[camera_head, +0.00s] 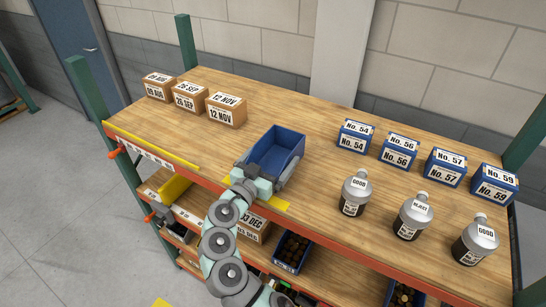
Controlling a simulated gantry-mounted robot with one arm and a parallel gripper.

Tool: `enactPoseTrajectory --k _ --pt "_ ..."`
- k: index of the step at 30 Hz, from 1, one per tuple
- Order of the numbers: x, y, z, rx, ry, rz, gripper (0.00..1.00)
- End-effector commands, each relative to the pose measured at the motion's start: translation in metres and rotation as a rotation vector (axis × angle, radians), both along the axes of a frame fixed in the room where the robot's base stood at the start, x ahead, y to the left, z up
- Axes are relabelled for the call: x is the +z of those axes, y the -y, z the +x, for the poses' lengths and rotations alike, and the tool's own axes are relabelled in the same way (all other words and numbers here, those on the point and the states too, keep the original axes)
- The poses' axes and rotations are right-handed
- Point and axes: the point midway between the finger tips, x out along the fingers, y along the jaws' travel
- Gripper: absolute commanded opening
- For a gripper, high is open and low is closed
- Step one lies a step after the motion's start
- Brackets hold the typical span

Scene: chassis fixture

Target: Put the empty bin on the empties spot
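A blue open-topped bin (278,146) is near the middle of the wooden top shelf, close to its front edge. Its visible inside looks empty. My gripper (264,178) is at the bin's near end, with grey finger parts close to its sides. The arm hides the contact, so I cannot tell whether the fingers press on the bin or whether the bin is lifted. A yellow marking (275,203) shows partly at the front edge below my gripper. A long yellow strip (152,144) runs along the front edge at left. I see no readable empties label.
Three dated cardboard boxes (226,110) stand at back left. Several numbered blue bins (398,152) stand at right, behind three labelled bottles (413,216). Green posts (186,42) rise at the corners. A lower shelf holds a blue bin (291,253) and a carton (252,230). The left front wood is clear.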

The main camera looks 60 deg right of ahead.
Motion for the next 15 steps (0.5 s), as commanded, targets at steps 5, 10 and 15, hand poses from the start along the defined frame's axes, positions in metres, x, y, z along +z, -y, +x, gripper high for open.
enactPoseTrajectory --k 5,10,15 --pt "0.001 0.000 0.000 0.000 0.000 0.000 1.00" --pt "0.001 -0.010 0.002 0.003 0.001 -0.001 1.00" --pt "-0.002 -0.046 0.005 0.006 0.000 -0.001 1.00"
